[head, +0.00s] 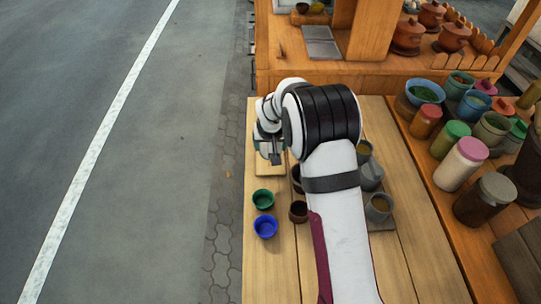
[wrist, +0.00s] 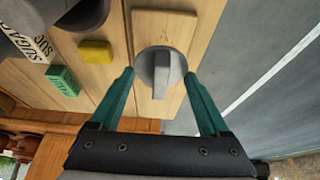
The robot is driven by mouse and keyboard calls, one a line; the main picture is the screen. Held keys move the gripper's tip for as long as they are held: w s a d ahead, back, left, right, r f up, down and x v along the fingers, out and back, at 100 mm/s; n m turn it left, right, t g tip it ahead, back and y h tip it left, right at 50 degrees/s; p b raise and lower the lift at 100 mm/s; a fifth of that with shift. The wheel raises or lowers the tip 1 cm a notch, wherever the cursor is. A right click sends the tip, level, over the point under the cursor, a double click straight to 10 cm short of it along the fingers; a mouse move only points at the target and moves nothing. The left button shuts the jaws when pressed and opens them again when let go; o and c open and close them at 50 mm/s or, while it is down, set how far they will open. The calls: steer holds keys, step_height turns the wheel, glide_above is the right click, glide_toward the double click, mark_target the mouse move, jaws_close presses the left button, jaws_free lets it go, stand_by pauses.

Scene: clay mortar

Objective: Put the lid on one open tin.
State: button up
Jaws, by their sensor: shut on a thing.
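A grey round lid (wrist: 147,66) with an upright bar handle is over a light wooden board (wrist: 150,25) in the wrist view. My gripper (wrist: 159,74) is shut on the lid, with one teal fingertip at each side of it. Whether the lid touches the board is unclear. In the head view my gripper (head: 275,157) is low over the board (head: 266,169) at the table's left edge; my arm hides much of it. A grey open tin (head: 379,208) with brownish contents stands right of my arm. Another tin (head: 364,149) shows partly behind my arm, and a grey vessel (head: 371,180) stands between them.
A green cup (head: 263,198), a blue cup (head: 265,228) and a brown cup (head: 298,211) stand in front of the board. A sugar box (wrist: 32,45), a yellow block (wrist: 95,51) and a green box (wrist: 62,80) lie nearby. Jars (head: 460,163) line the right shelf.

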steer(key=r, duration=0.6)
steer(key=shift+s+d+r, duration=0.2)
steer(key=shift+s+d, duration=0.15)
steer(key=s+d+r, duration=0.4)
steer(key=s+r, duration=0.3)
steer(key=s+d+r, duration=0.3)
steer(key=s+r, duration=0.4)
steer(key=shift+s+d+f+m+h, duration=0.3)
steer(key=shift+s+d+f+m, duration=0.35)
steer(key=shift+d+f, duration=2.7)
steer(key=shift+s+d+f+m+h, duration=0.4)
steer(key=shift+d+f+m, duration=0.5)
steer(key=shift+d+f, duration=2.35)
steer(key=shift+s+d+f+m+h, duration=0.2)
steer(key=shift+s+d+f+m, duration=0.5)
steer(key=shift+d+f, duration=2.65)
steer(key=shift+d+r, duration=0.15)
steer(key=shift+f+g, duration=0.2)
steer(key=shift+g, duration=0.1)
steer(key=shift+w+f, duration=0.1)
steer(key=shift+f, duration=0.05)
